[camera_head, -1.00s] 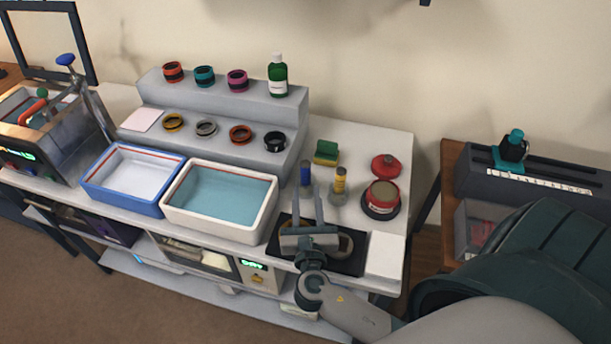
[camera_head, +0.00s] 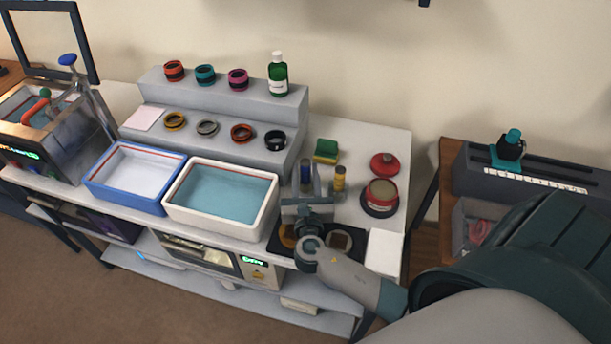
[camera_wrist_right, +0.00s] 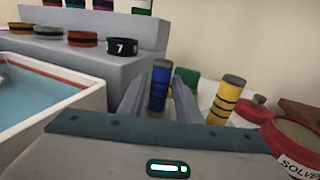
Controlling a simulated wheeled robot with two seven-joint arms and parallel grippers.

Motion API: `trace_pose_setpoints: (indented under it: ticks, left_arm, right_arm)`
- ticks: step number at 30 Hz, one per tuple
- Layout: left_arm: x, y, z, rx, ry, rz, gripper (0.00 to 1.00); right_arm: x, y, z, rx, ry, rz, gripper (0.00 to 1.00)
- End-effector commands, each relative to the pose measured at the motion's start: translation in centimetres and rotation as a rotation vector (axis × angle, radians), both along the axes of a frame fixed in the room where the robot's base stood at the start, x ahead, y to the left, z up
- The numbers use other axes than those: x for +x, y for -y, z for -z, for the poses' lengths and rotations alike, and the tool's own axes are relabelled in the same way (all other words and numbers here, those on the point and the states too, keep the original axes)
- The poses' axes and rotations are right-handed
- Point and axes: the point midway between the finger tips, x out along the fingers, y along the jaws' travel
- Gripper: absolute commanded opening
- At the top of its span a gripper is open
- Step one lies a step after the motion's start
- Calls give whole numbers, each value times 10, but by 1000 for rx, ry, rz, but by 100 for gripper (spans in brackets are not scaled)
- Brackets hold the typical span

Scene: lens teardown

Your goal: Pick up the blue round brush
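The blue round brush (camera_head: 306,173) stands upright on the grey table, right of the stepped stand. In the right wrist view the blue brush (camera_wrist_right: 160,86) shows between the two fingers, with a small gap visible on its right. My right gripper (camera_head: 304,184) is open, its fingers pointing toward the back of the table, one on each side of the brush. It also shows in the right wrist view (camera_wrist_right: 158,92). The lower part of the brush is hidden by the gripper. I cannot tell whether a finger touches it. My left gripper is not in view.
A yellow brush (camera_head: 339,178) stands close to the right finger. A white tub (camera_head: 222,226) of blue liquid is left of the gripper. A green-and-yellow sponge (camera_head: 326,152) lies behind the brushes.

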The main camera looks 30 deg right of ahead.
Motion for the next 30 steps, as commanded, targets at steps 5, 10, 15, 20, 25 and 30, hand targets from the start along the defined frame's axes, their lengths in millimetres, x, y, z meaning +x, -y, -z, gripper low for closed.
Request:
trace_pose_setpoints:
  ticks: [5, 10, 15, 20, 25, 30]
  left_arm:
    - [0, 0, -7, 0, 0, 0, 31]
    - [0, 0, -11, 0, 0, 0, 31]
    - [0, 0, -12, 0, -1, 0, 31]
    - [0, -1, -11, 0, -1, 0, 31]
    - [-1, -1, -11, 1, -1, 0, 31]
    - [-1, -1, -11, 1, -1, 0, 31]
  right_arm:
    - [19, 13, -3, -2, 0, 1, 31]
    - [37, 23, -2, -2, 0, 1, 31]
    - [44, 27, 0, -1, -1, 1, 31]
    - [44, 27, 0, -1, -1, 0, 31]
    - [44, 27, 0, -1, -1, 0, 31]
    - [43, 27, 0, -1, -1, 0, 14]
